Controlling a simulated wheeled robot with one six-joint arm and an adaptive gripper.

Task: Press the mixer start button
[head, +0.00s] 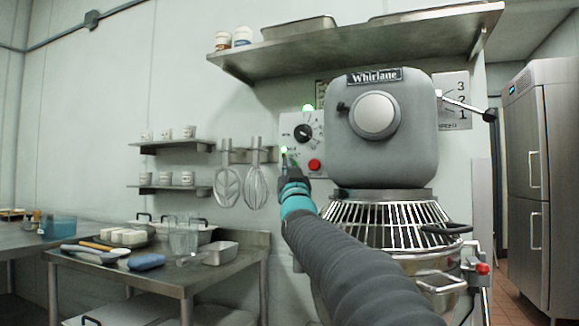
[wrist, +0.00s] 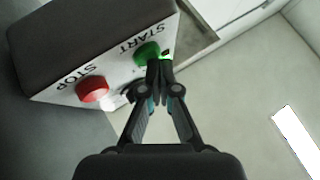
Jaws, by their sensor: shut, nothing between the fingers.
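The grey Whirlane mixer (head: 384,128) stands in the middle of the head view, with a pale control panel (head: 318,128) on its left side. In the wrist view the green START button (wrist: 147,53) sits beside the red STOP button (wrist: 92,89). The STOP button also shows in the head view (head: 314,165). My gripper (wrist: 160,66) is shut and empty, its fingertips overlapping the lower right edge of the START button; I cannot tell whether they touch it. In the head view my gripper (head: 287,163) is at the panel's lower left.
A green lamp (head: 308,107) glows on top of the panel. A wire guard (head: 385,222) surrounds the mixer's bowl (head: 440,283). Whisks (head: 256,180) hang on the wall to the left. A steel table (head: 190,277) with tubs and utensils stands lower left. A shelf (head: 360,40) runs above.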

